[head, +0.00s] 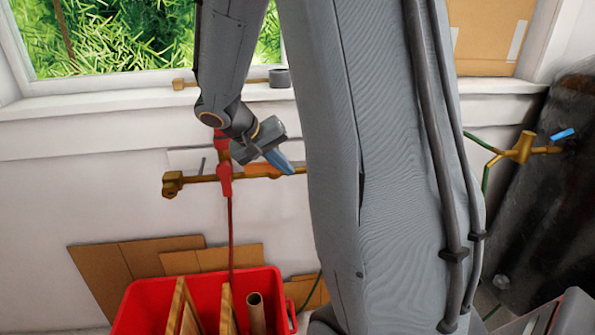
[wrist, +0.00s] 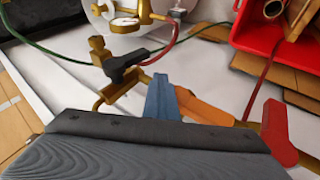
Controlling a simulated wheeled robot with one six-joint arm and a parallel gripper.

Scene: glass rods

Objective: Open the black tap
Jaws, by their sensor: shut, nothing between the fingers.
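The black tap (wrist: 127,66) shows in the wrist view, upper left of centre. Its black lever points to the upper right over a brass fitting (wrist: 98,50). In the head view my arm hides it. My gripper (head: 288,169) has its blue fingers closed together with nothing between them. It hangs in front of the brass pipe, just right of an orange handle. In the wrist view the gripper tip (wrist: 162,80) points up, right of and below the black lever. The two look apart; the depth between them is unclear.
The orange handle (head: 262,170) and red tap (head: 224,178) sit on the pipe (head: 198,179) beside my gripper. A gauge (wrist: 125,22) and hoses lie behind the black tap. A red crate (head: 265,283) stands below. A blue-handled tap (head: 562,134) is far right.

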